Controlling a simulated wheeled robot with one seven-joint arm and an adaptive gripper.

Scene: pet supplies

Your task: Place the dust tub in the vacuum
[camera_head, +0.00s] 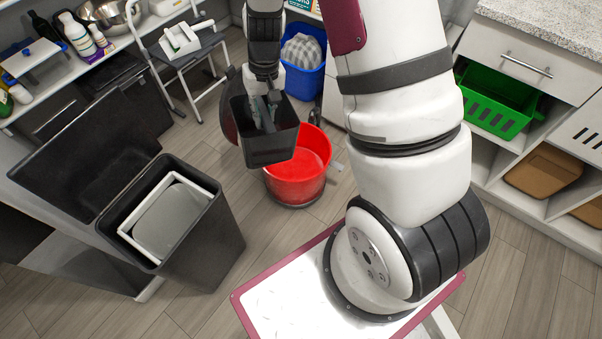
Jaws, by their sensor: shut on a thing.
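My gripper (264,112) is shut on a dark grey, open-topped tub, which looks like the dust tub (272,150). Its fingers reach down into the tub's opening; exactly which part they pinch is hard to see. The tub hangs above the floor, slightly tilted. Behind and below it in the picture is a red, round, open-topped body (300,176), apparently the vacuum, standing on the floor. The tub covers its left part. A dark rounded piece with a red edge (229,118) shows left of the tub; whether it belongs to the vacuum is unclear.
A dark bin (205,240) with a raised lid stands on the left. A step stool (184,62) and a blue basket (302,75) are behind. Shelves with a green crate (492,105) stand right. Wooden floor (225,290) is clear in front of the red body.

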